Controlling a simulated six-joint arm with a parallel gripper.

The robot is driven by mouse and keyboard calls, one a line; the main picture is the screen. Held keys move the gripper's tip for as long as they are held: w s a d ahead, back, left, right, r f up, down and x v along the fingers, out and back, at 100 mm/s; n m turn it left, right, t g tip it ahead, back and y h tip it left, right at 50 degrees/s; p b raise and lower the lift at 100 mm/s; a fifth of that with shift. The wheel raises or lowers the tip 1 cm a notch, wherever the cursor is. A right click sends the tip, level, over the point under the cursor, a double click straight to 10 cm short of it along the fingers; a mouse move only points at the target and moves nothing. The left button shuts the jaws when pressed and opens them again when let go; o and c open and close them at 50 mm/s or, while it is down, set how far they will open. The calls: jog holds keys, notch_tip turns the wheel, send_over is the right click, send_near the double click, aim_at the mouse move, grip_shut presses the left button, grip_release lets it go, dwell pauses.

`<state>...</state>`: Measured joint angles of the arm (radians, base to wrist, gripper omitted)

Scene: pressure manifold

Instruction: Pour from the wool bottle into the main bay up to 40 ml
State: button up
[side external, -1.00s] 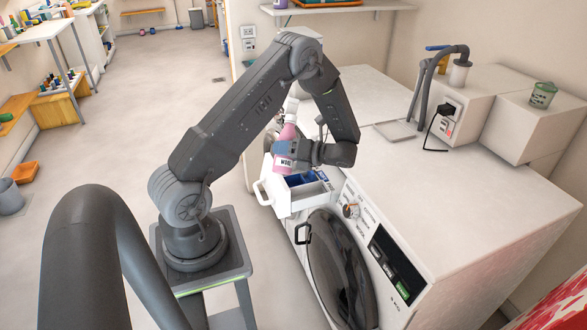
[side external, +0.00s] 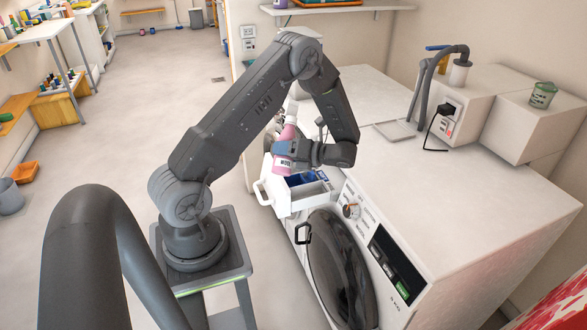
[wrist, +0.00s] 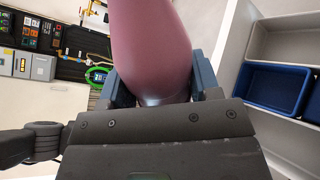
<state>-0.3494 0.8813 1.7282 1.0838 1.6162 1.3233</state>
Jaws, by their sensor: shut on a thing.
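The pink wool bottle (side external: 284,150) has a white cap and a white label with dark letters. In the side view my gripper (side external: 284,150) is shut on it and holds it above the open detergent drawer (side external: 288,204). The bottle is nearly upright with a slight tilt, cap end up. In the wrist view the bottle (wrist: 150,45) fills the space between the jaws. The drawer has white walls and blue inserts (wrist: 272,86) at the right of the wrist view. The liquid level in the main bay cannot be seen.
The drawer is pulled out of the white washing machine (side external: 470,190), above its round dark door (side external: 342,270). A power box with a plug and a hose stands at the back. A green cup (side external: 542,95) sits on the right box.

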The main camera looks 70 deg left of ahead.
jog(key=shift+s+d+f+m+h, duration=0.2)
jog(key=shift+d+f+m+h, duration=0.15)
jog(key=shift+m, duration=0.5)
jog(key=shift+s+d+f+m+h, duration=0.15)
jog(key=shift+d+f+m+h, duration=0.15)
jog(key=shift+m, duration=0.55)
dwell(4.5)
jog(key=shift+a+f+m+h, duration=0.25)
jog(key=shift+f+m, duration=0.15)
jog(key=shift+f, duration=0.1)
dwell(1.2)
